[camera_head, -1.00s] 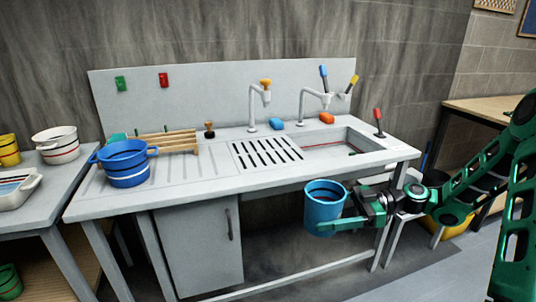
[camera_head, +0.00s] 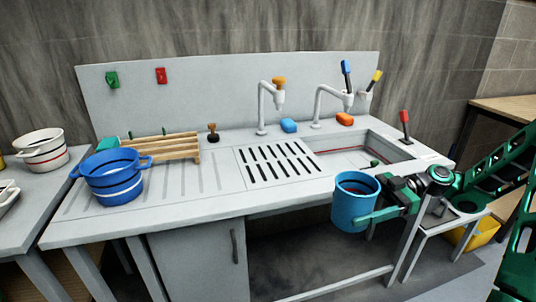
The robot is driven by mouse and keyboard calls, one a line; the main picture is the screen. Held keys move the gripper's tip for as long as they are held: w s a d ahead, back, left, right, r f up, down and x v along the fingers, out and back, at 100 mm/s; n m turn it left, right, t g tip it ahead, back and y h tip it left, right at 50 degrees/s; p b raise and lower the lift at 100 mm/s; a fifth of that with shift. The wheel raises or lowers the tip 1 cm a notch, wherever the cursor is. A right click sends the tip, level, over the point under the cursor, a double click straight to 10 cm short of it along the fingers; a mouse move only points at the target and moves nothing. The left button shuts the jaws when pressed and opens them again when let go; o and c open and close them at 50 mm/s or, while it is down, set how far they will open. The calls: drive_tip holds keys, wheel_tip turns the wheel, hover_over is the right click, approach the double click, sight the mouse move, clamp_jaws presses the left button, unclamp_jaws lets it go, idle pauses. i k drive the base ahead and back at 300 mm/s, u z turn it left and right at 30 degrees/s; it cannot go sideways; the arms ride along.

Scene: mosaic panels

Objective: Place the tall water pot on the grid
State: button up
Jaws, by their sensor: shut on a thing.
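A tall blue pot (camera_head: 354,207) is held by my gripper (camera_head: 375,217) in front of the sink unit's front edge, below the sink basin. The pot is upright with its open top facing up. One green finger shows along its lower right side; the other finger is hidden. The grid (camera_head: 275,162), a slotted panel with dark slots, is set in the counter left of the basin. It is bare. The pot is to the right of and nearer than the grid, apart from it.
A blue two-handled pot (camera_head: 113,178) stands on the ribbed drainboard at left, beside a wooden rack (camera_head: 160,149). Two taps (camera_head: 268,105) stand behind the grid and basin. A small white stand (camera_head: 437,222) is under my arm.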

sight(277, 159)
drive_tip(key=z, duration=0.05)
drive_tip(key=i, duration=1.4)
drive_tip(key=z, duration=0.05)
